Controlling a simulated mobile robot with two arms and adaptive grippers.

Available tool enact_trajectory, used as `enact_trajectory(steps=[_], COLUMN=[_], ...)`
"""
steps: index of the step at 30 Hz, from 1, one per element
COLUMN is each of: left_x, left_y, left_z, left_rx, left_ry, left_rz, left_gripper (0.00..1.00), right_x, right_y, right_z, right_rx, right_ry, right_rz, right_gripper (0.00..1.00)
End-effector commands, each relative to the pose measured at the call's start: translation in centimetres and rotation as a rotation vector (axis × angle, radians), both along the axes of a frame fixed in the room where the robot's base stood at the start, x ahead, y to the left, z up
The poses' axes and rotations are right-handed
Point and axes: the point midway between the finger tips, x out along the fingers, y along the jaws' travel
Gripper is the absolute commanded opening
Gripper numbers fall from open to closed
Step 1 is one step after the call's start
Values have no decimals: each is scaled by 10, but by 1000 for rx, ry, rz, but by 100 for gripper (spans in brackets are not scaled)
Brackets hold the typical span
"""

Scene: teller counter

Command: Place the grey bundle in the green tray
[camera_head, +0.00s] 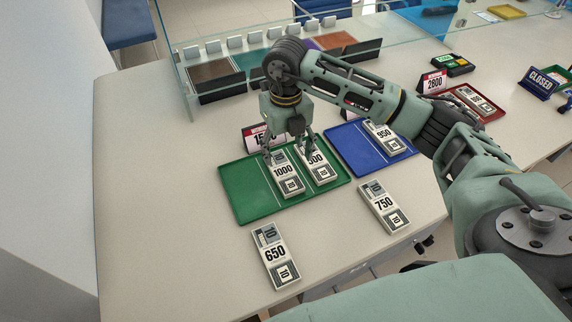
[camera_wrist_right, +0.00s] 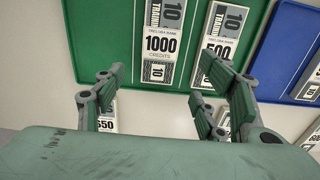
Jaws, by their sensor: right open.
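My right gripper (camera_head: 290,153) is open over the green tray (camera_head: 246,204). Its fingers stand apart at the far end of the 1000 bundle (camera_head: 287,174), which lies in the tray. In the right wrist view, that bundle (camera_wrist_right: 158,45) shows between the open fingers (camera_wrist_right: 158,78). The 500 bundle (camera_head: 321,171) lies beside it in the tray, partly covered by a finger. All bundles look grey and white, so I cannot tell which one is the grey bundle. I cannot tell if the fingers touch one. My left gripper is not in view.
The 650 bundle (camera_head: 275,253) and 750 bundle (camera_head: 384,206) lie on the bare counter in front. A blue tray (camera_head: 350,142) holds the 950 bundle (camera_head: 383,135). A red tray (camera_head: 490,115) is farther right. A glass screen (camera_head: 285,62) and dark dividers stand behind.

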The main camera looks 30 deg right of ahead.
Motion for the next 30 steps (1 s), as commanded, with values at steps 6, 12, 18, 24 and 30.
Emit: enact_trajectory(steps=[6, 12, 18, 24, 30], left_x=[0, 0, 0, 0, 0], left_y=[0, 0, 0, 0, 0], left_z=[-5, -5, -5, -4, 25], left_rx=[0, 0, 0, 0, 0], left_ry=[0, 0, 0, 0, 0], left_rz=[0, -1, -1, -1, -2], left_gripper=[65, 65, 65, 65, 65], right_x=[0, 0, 0, 0, 0], right_y=[0, 0, 0, 0, 0], right_z=[27, 32, 32, 32, 61], right_rx=[0, 0, 0, 0, 0], right_ry=[0, 1, 1, 1, 1], right_rz=[0, 0, 0, 0, -1], right_gripper=[65, 65, 65, 65, 65])
